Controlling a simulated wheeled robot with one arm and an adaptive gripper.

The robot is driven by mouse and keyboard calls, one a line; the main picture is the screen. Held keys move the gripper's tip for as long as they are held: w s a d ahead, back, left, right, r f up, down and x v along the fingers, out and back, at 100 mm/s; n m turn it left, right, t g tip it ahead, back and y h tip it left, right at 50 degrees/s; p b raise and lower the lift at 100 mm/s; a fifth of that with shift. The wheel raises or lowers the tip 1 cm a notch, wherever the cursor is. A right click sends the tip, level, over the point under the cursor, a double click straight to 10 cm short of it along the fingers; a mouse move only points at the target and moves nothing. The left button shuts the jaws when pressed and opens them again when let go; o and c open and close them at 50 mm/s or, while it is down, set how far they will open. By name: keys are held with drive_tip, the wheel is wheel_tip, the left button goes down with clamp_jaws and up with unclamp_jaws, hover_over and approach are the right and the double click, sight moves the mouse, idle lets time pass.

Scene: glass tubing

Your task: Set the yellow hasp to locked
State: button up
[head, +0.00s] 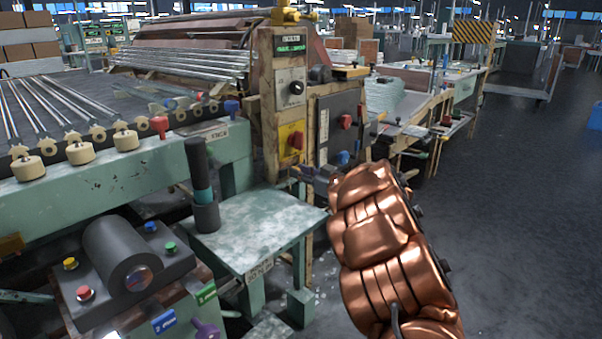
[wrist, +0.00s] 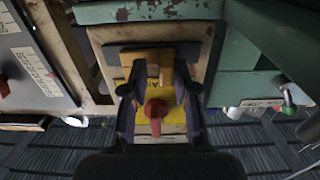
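The yellow hasp (head: 291,138) is on the front of the worn beige control post, with a red part over its yellow plate. In the wrist view the yellow plate (wrist: 150,62) is straight ahead, and a red knob (wrist: 155,110) sticks out from it towards the camera. My gripper (head: 307,174) is just below and in front of the hasp in the head view. In the wrist view the dark fingers of my gripper (wrist: 159,93) stand apart on either side of the plate and red knob, with gaps visible. The exact depth between fingertips and hasp cannot be told.
The beige post (head: 268,95) carries a black rotary knob (head: 296,87) above the hasp. A grey box (head: 338,115) with a red button adjoins it. A green side table (head: 250,228) bearing a dark cylinder (head: 203,185) is below left. Open floor (head: 510,200) lies right.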

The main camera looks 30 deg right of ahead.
drive_tip(key=shift+o, duration=0.5)
drive_tip(key=shift+a, duration=0.1)
drive_tip(key=shift+s, duration=0.1)
drive_tip(key=v, duration=1.1)
drive_tip(key=shift+s+d, duration=0.25)
drive_tip(key=shift+s, duration=0.1)
